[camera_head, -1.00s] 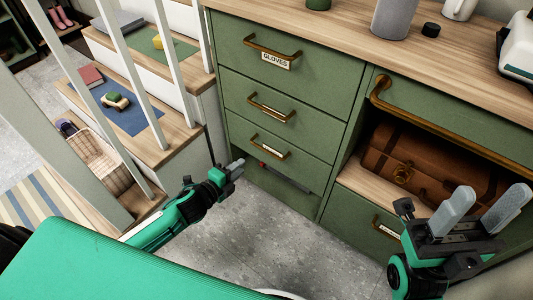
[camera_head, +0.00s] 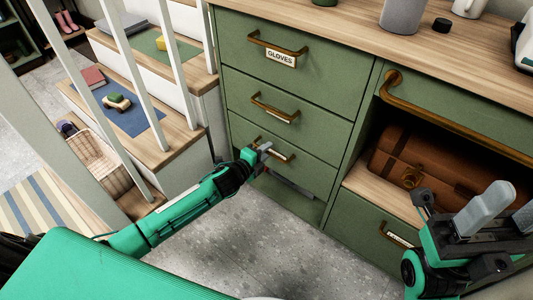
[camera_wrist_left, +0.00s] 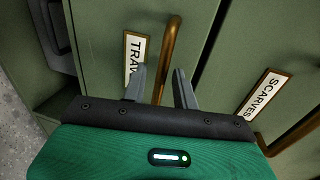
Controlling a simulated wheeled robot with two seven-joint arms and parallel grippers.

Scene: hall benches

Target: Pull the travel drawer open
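The travel drawer (camera_head: 310,170) is the third green drawer down in the left column of the cabinet, and it is closed. Its brass handle (camera_head: 285,152) is partly hidden by my left gripper (camera_head: 262,153). In the left wrist view the drawer's label (camera_wrist_left: 133,55) reads "TRAV", the rest covered by a finger. There the handle (camera_wrist_left: 169,48) runs between the two spread fingers of my left gripper (camera_wrist_left: 159,88); a gap shows beside it. My right gripper (camera_head: 504,212) is open and empty at the lower right, in front of the cabinet.
Above it are the scarves drawer (camera_head: 300,116), labelled in the left wrist view (camera_wrist_left: 264,94), and the gloves drawer (camera_head: 330,75). A brown suitcase (camera_head: 435,165) lies in the open niche at right. Stairs with white balusters stand at left. Grey floor (camera_head: 290,245) lies clear before the drawers.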

